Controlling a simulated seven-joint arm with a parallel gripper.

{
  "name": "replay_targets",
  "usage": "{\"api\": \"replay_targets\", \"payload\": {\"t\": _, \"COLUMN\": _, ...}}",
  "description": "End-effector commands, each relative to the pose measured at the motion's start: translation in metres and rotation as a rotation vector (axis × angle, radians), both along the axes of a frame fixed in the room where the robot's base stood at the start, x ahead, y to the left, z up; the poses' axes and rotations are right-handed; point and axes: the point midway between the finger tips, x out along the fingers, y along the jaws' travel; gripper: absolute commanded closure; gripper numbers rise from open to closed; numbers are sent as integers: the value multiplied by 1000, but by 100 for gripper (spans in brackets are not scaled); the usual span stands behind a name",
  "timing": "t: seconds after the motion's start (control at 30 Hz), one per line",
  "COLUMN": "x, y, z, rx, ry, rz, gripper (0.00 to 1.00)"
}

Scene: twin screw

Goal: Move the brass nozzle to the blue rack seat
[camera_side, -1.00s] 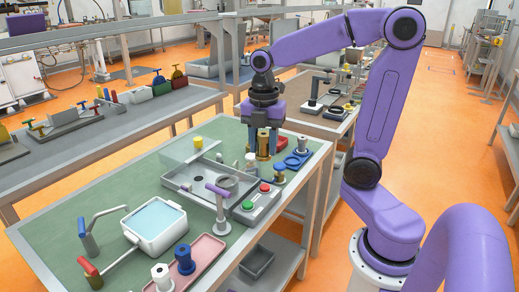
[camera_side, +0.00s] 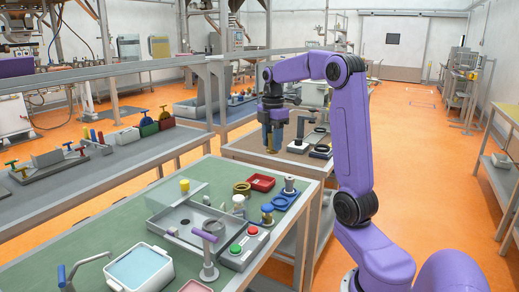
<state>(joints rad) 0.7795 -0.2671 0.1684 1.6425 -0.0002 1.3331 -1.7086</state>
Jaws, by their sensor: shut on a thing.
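My gripper (camera_side: 272,140) is shut on the brass nozzle (camera_side: 272,147), which is largely hidden between the fingers. It holds the nozzle up in the air, above the far end of the green bench in the picture. A blue rack (camera_side: 283,203) lies on the bench at its right edge, below and slightly right of my gripper. A grey peg-like part (camera_side: 289,186) stands at the blue rack. A brass ring-shaped holder (camera_side: 242,188) stands on the bench, lower left of my gripper.
A red tray (camera_side: 262,183) lies between the brass holder and the blue rack. A blue-topped part (camera_side: 267,212) stands close in front of the rack. A grey tray (camera_side: 188,217) and a button box (camera_side: 243,246) are nearer. Another bench (camera_side: 260,150) stands behind.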

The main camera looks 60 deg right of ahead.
Motion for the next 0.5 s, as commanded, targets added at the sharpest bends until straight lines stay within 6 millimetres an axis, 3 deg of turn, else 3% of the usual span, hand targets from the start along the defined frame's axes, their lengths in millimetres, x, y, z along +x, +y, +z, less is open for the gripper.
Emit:
{"api": "replay_targets", "payload": {"t": 0.27, "x": -12, "y": -54, "z": -4, "rx": -1, "ry": -1, "rz": -130, "gripper": 100}}
{"api": "replay_targets", "payload": {"t": 0.5, "x": -12, "y": -49, "z": -54, "rx": 2, "ry": 4, "rz": -119, "gripper": 100}}
